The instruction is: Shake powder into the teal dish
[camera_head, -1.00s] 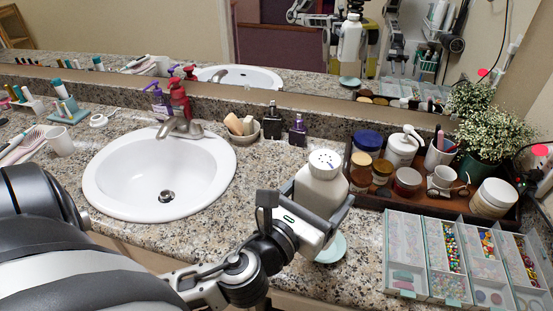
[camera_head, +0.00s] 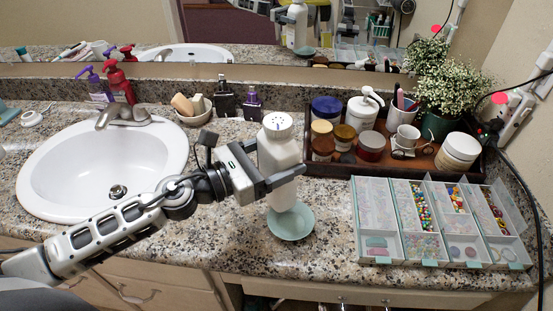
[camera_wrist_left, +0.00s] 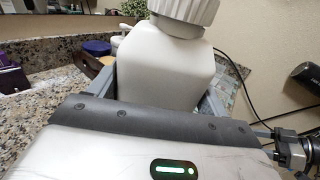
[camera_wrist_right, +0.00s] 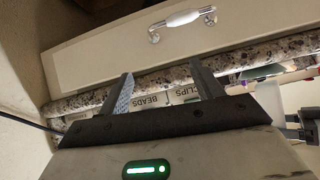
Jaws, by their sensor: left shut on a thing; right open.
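The white powder bottle (camera_head: 279,148), with a holed shaker cap, is upright in my left gripper (camera_head: 276,178). Its fingers are shut around the bottle's body. The teal dish (camera_head: 291,224) sits on the counter just below the bottle, whose lower end overlaps the dish's back part in the head view. The mirror shows a gap between bottle and dish. The bottle (camera_wrist_left: 165,70) also fills the middle of the left wrist view, between the fingers. My right gripper (camera_wrist_right: 160,85) is open and empty in its wrist view, facing a drawer front and the counter edge.
Divided organizer boxes (camera_head: 374,219) lie right of the dish. A wooden tray (camera_head: 340,170) of jars stands behind them. The sink (camera_head: 110,170) is at left, with dark bottles (camera_head: 225,100) behind the gripper. Granite counter around the dish is clear.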

